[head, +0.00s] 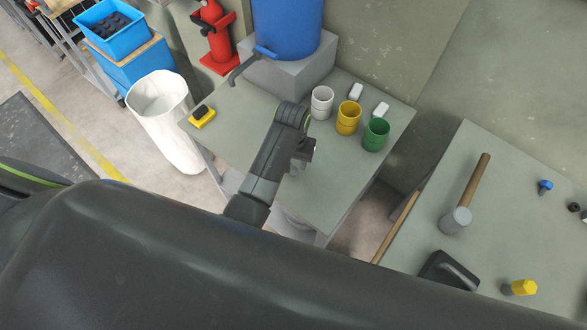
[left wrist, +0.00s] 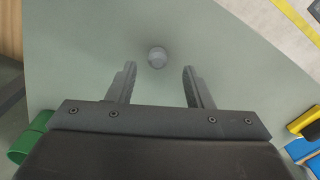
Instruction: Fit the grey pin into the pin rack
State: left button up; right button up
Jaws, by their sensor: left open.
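A small round grey object (left wrist: 157,57), which looks like the grey pin seen end-on, is on the grey-green table in the left wrist view. It lies just beyond my left gripper (left wrist: 158,69), centred in the gap between the two fingers. The fingers are apart with nothing between them. In the head view my left gripper (head: 303,152) points down over the middle of the small table (head: 340,190), and the pin is hidden there. I cannot make out a pin rack in either view. My right gripper is not in view.
White (head: 321,103), yellow (head: 348,118) and green (head: 376,135) cups stand on the table's far side. A blue barrel (head: 285,25) sits on a grey block behind. A yellow-black block (head: 202,117) lies at the left corner. A second table at right holds a mallet (head: 456,220).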

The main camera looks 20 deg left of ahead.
aim_at(293, 169)
pick_arm(q)
jog(key=shift+d+f+p, duration=0.15)
jog(key=shift+f+p, duration=0.4)
jog(key=shift+f, duration=2)
grip_shut()
jog(key=shift+r, duration=0.2)
